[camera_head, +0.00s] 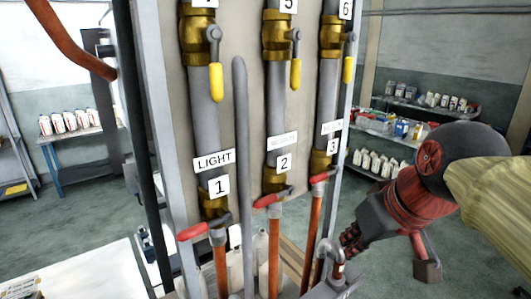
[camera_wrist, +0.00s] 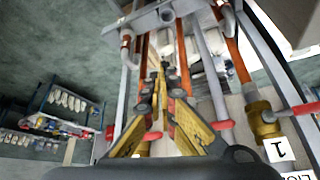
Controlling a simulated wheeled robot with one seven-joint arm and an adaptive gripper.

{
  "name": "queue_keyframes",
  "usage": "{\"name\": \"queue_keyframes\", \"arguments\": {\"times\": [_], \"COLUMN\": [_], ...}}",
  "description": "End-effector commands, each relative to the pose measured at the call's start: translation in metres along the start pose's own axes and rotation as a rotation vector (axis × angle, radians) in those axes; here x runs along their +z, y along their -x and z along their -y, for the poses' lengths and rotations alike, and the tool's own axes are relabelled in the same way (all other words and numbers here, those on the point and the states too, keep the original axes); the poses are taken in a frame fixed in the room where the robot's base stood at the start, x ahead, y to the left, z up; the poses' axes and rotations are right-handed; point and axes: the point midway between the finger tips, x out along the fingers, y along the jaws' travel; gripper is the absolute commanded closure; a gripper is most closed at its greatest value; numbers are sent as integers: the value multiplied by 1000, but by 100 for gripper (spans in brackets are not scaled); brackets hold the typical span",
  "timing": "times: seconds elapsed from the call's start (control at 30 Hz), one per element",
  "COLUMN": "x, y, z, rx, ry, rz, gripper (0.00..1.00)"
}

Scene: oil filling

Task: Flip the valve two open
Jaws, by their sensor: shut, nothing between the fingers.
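Valve two is a brass valve (camera_head: 275,180) under the "2" label (camera_head: 284,163) on the middle pipe. Its red lever (camera_head: 272,199) lies roughly crosswise to the pipe, tilted slightly. In the wrist view a red lever end (camera_wrist: 222,125), which seems to be valve two's, shows right of the fingers. My gripper (camera_head: 347,238) is right of and below valve two, near the lower pipes and apart from its lever. In the wrist view my gripper's yellow fingers (camera_wrist: 160,75) are together and empty. The fingers and wrist housing hide much of the valve two body there.
Valve one's red lever (camera_head: 200,231) and valve three's red lever (camera_head: 322,176) flank valve two. Yellow-levered valves (camera_head: 296,75) sit above. A grey bent pipe (camera_head: 337,268) is beside my gripper. Shelves with bottles (camera_head: 425,100) stand behind at right. The floor between is clear.

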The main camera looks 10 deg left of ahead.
Motion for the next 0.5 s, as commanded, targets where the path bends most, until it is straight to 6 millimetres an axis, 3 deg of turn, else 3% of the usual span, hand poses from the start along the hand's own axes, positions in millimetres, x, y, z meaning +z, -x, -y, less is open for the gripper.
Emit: {"name": "queue_keyframes", "arguments": {"times": [0.03,0.2,0.33,0.5], "x": [-42,-132,-171,-191], "y": [25,66,85,93], "z": [16,64,92,109], "rx": [-34,-127,-174,-202], "ry": [54,215,298,346], "rz": [-7,-28,-43,-51], "gripper": [100,100,100,100]}}
